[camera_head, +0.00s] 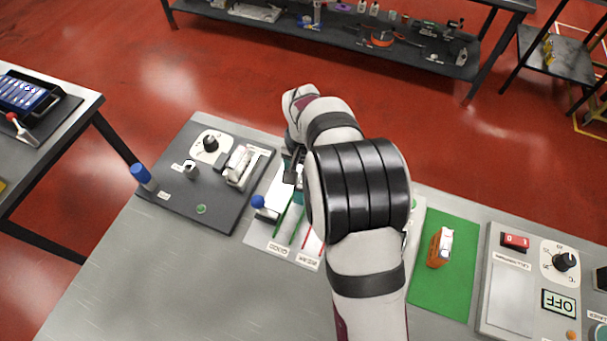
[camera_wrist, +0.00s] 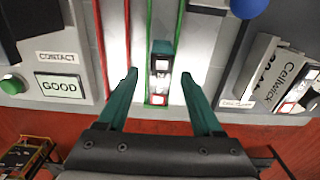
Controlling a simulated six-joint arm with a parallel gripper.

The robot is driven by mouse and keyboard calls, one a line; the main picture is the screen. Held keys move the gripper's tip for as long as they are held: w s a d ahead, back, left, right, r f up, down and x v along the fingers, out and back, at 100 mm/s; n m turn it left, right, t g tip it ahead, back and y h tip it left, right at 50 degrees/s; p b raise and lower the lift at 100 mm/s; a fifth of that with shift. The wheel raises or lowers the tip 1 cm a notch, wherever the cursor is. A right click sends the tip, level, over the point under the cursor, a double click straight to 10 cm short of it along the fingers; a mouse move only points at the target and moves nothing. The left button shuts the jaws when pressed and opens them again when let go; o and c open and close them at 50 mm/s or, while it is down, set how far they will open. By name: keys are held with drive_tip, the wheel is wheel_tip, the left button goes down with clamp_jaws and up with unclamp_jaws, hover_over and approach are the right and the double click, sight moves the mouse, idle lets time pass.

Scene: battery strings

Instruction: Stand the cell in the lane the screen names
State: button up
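The screen reading GOOD (camera_wrist: 60,87) sits on a grey panel at the left of the wrist view, under a CONTACT label. A small cell (camera_wrist: 160,72), dark teal with white and red-edged faces, appears upright in the green-lined lane (camera_wrist: 166,20). The red-lined lane (camera_wrist: 113,25) is to its left. My gripper (camera_wrist: 158,75) is open, with one teal finger on each side of the cell and visible gaps between. In the head view the lane board shows GOOD and WEAK labels (camera_head: 307,263), while my arm hides the cell and most of my gripper (camera_head: 292,170).
A blue ball knob (camera_head: 258,201) is beside the lanes. An orange item (camera_head: 440,247) stands on a green mat. The front left tabletop is clear.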

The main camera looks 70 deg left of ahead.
wheel_tip(320, 180, up, 16)
idle(0.4)
drive_tip(key=shift+f, duration=0.1)
drive_tip(key=w+d+r+m, duration=0.3)
drive_tip(key=w+d, duration=0.3)
drive_tip(key=d, duration=0.5)
drive_tip(key=w+d+r+m, duration=0.3)
drive_tip(key=w+d, duration=0.3)
drive_tip(key=d, duration=0.4)
drive_tip(key=s+d+f+m+y, duration=0.1)
drive_tip(key=s+d+m, duration=0.1)
drive_tip(key=d, duration=0.6)
drive_tip(key=s+d+m, duration=0.1)
drive_tip(key=d+m, duration=0.2)
drive_tip(key=d, duration=0.5)
drive_tip(key=s+d+f+m, duration=0.3)
drive_tip(key=s+d+f, duration=0.1)
drive_tip(key=s+d, duration=0.2)
drive_tip(key=shift+s+d+m+y, duration=0.15)
drive_tip(key=shift+s+m+y, duration=0.2)
drive_tip(key=shift+s, duration=0.5)
